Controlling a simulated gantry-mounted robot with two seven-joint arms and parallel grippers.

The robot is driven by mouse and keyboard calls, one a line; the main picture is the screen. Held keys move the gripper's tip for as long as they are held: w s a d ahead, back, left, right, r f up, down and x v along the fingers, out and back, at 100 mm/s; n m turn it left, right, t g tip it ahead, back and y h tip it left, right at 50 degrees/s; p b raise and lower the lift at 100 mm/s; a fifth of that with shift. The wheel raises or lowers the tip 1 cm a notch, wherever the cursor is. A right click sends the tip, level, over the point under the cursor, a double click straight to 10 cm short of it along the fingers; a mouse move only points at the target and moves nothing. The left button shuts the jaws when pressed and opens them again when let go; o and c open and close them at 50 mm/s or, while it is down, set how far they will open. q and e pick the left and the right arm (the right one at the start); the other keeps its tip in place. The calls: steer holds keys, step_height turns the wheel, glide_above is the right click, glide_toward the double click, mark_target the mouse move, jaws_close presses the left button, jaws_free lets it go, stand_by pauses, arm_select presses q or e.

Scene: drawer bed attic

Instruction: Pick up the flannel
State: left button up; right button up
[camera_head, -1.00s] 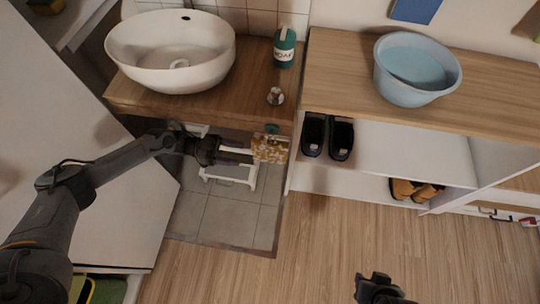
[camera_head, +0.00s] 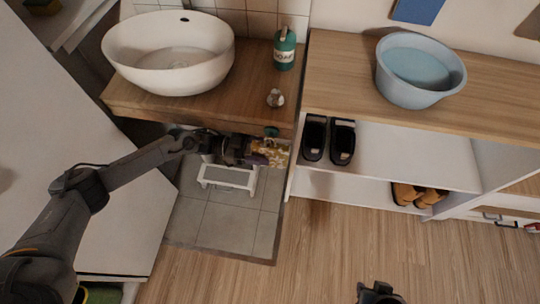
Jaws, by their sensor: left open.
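The flannel (camera_head: 274,153) looks like a yellow-brown patterned cloth with pale patches. It hangs below the front edge of the wooden washstand top, near a small teal knob or hook (camera_head: 271,132). My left gripper (camera_head: 259,152) comes in from the left and is open at the left side of the flannel. Its fingertips overlap the cloth in the picture, and I cannot tell whether they touch it. My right gripper (camera_head: 380,293) shows only partly at the bottom edge, over the floor, and its jaws cannot be made out.
A white basin (camera_head: 168,55), a teal soap bottle (camera_head: 284,50) and a small metal item (camera_head: 275,98) stand on the washstand (camera_head: 200,100). A white stool (camera_head: 228,178) is below. A shelf unit (camera_head: 335,75) with a blue tub (camera_head: 418,70) and shoes (camera_head: 342,140) is right. Floor in front is clear.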

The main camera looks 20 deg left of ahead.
arm_select(q)
steer(key=shift+x, duration=0.8)
steer(key=shift+a, duration=0.1)
steer(key=shift+c, duration=1.2)
steer(key=c, duration=0.8)
steer(key=shift+r, duration=0.1)
steer(key=shift+s+r+p, duration=0.1)
steer(key=shift+r+p, duration=0.5)
steer(key=shift+r, duration=0.2)
steer(key=shift+o, duration=1.4)
steer(key=s+d+p, duration=0.4)
steer(key=s+p, duration=0.2)
steer(key=s, duration=1)
steer(key=shift+p, duration=0.35)
steer(key=shift+s+d+f, duration=0.15)
steer(key=shift+s, duration=0.6)
